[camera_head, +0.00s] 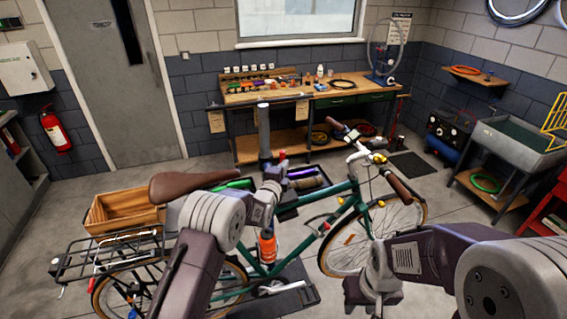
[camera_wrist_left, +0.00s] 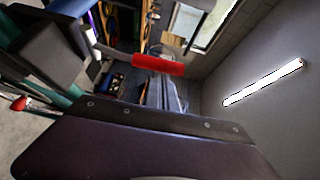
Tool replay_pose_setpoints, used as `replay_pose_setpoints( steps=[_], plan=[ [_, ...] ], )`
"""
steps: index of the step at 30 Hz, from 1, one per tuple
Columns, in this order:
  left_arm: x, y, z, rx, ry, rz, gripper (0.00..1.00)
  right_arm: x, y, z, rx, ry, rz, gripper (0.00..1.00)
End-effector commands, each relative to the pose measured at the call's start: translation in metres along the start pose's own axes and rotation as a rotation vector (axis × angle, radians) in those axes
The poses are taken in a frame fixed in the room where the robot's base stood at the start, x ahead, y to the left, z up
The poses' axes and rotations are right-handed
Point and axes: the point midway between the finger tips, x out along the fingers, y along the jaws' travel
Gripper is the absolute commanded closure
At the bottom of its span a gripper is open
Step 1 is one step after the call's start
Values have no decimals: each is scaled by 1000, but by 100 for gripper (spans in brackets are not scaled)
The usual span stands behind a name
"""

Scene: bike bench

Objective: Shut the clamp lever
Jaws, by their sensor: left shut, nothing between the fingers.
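The clamp lever's red handle (camera_head: 282,154) stands up beside the work stand's grey post in the head view. In the left wrist view the red handle (camera_wrist_left: 158,64) lies across the upper middle, on a thin pale arm. A dark block that looks like the clamp body (camera_wrist_left: 42,50) fills the upper left there. My left gripper (camera_head: 275,175) is shut and empty, close below the handle; whether it touches is unclear. My right gripper (camera_head: 372,292) hangs low in front of the bike's front wheel, and its fingers are not clear.
The green bike (camera_head: 340,210) stands at the stand, with a brown saddle (camera_head: 190,184) and a wooden crate (camera_head: 125,211) on the left. The grey post (camera_head: 264,132) rises behind my left gripper. A workbench (camera_head: 340,97) is at the back wall. Floor is open at left.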

Motion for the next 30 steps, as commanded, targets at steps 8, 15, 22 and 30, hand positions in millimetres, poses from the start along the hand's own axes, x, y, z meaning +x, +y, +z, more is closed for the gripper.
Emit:
replay_pose_setpoints(
  steps=[8, 15, 22, 30],
  plan=[
    [1, 0, 1, 0, 0, 0, 100, 0, 0, 0, 0, 0, 0, 64],
    [14, -8, 9, -63, 2, 90, 100, -6, 0, -1, 0, 0, 0, 64],
    [29, -8, 20, -79, 0, 115, 100, 17, 0, 2, 0, 0, 0, 64],
    [29, -10, 20, -78, 0, 118, 100, 14, 0, 1, 0, 0, 0, 64]
  ],
)
